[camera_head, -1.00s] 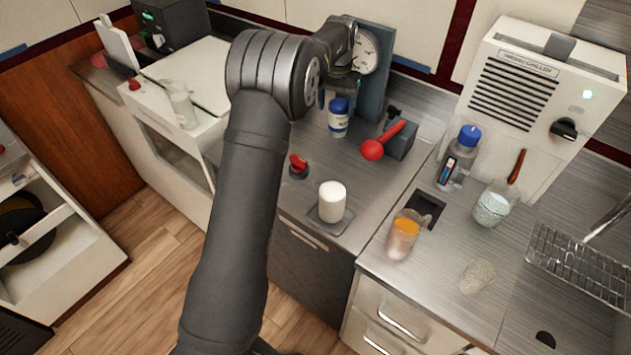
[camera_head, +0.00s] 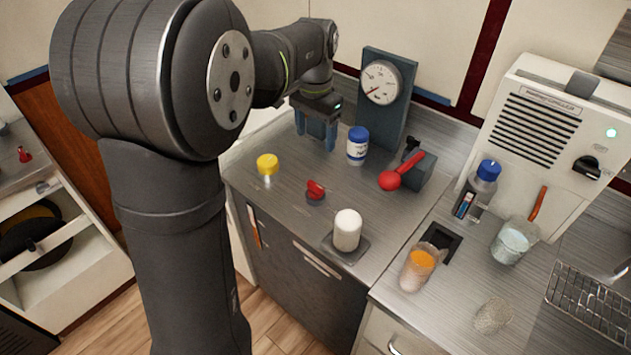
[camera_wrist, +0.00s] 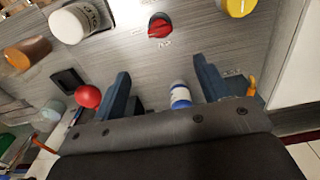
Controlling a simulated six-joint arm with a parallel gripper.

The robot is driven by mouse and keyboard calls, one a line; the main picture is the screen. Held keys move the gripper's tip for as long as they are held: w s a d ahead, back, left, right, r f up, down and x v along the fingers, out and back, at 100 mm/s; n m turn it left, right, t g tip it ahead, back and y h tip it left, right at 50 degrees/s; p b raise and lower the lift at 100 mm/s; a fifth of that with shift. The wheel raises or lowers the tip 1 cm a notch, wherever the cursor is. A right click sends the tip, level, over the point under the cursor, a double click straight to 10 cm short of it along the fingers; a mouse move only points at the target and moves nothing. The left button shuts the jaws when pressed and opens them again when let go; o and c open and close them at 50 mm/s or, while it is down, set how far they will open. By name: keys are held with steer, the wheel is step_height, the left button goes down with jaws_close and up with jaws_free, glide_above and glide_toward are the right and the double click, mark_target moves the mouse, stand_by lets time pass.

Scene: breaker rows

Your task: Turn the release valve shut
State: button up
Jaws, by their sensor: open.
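A small red knob on a dark round base (camera_head: 315,192) sits on the steel counter; I take it for the release valve. In the wrist view the red knob (camera_wrist: 160,27) shows from above with small labels beside it, too small to read. My gripper (camera_head: 316,138) is open and empty, pointing down over the back of the counter, left of a blue-capped white bottle (camera_head: 357,146). It is behind the knob and apart from it. In the wrist view the open fingers (camera_wrist: 160,70) point towards the knob, and the bottle (camera_wrist: 180,94) shows between them.
A red-balled lever (camera_head: 390,180) and a dial gauge (camera_head: 381,84) stand right of my gripper. A yellow-topped item (camera_head: 267,163) is left of the knob, and a white cylinder (camera_head: 347,229) is in front right. Bare counter lies between gripper and knob.

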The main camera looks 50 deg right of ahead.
mark_target(315, 184)
step_height(315, 184, down, 16)
steer(key=shift+r, duration=0.1)
stand_by(0.4)
steer(key=c, duration=1)
